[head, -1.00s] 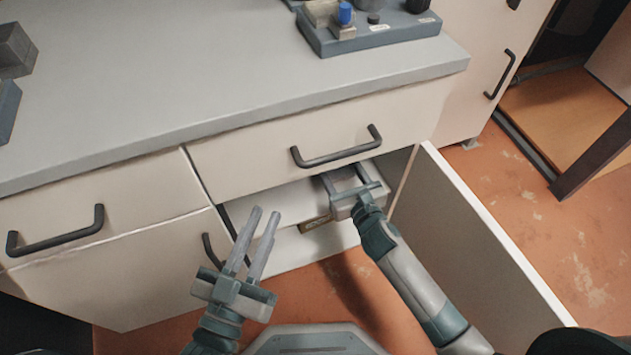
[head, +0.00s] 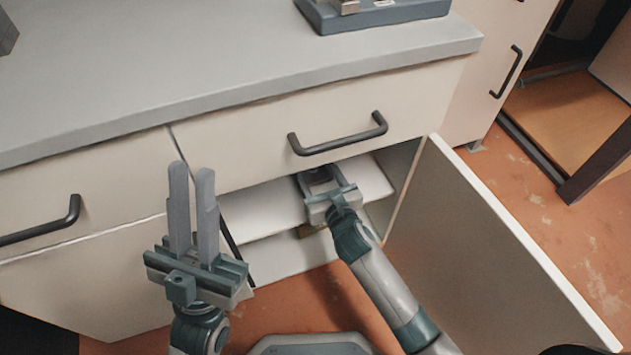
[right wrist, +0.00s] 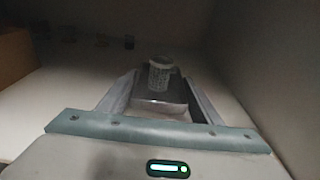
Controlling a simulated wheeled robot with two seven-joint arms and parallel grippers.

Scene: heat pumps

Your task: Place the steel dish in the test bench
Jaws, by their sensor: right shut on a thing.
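My right gripper (head: 318,178) is inside the open lower cabinet, above its shelf. In the right wrist view its fingers are shut on a grey metal dish (right wrist: 160,106), which looks like the steel dish. The dish sits between the fingers, and its far side is partly hidden. My left gripper (head: 191,172) is empty in front of the cabinets, fingers pointing up with a narrow gap between them. A blue-grey base unit (head: 395,13), possibly the test bench, stands on the worktop and is cut off by the top edge.
A pale jar (right wrist: 160,74) is just beyond or over the dish. A brown box (right wrist: 14,55) is at the left inside the cabinet. The cabinet door (head: 490,240) stands open on the right. A closed drawer with a dark handle (head: 338,140) is above the opening. The worktop (head: 200,70) is mostly clear.

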